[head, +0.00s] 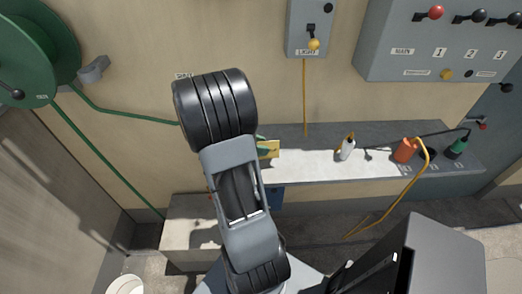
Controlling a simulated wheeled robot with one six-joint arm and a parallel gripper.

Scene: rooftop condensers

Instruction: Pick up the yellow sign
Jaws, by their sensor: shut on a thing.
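A small flat yellow piece (268,149), which looks like the yellow sign, shows just right of my arm, at the left part of the grey ledge (315,168). My arm hides its left side, and I cannot tell whether it rests on the ledge or is held above it. My gripper cannot be seen; my own arm links cover the middle of the view.
A white bottle (347,149), an orange item (405,150) with a yellow hose and a green-and-black item (457,148) stand on the ledge. A light switch box (311,28) and a lever panel (440,45) are above. A green hose reel (35,55) is left.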

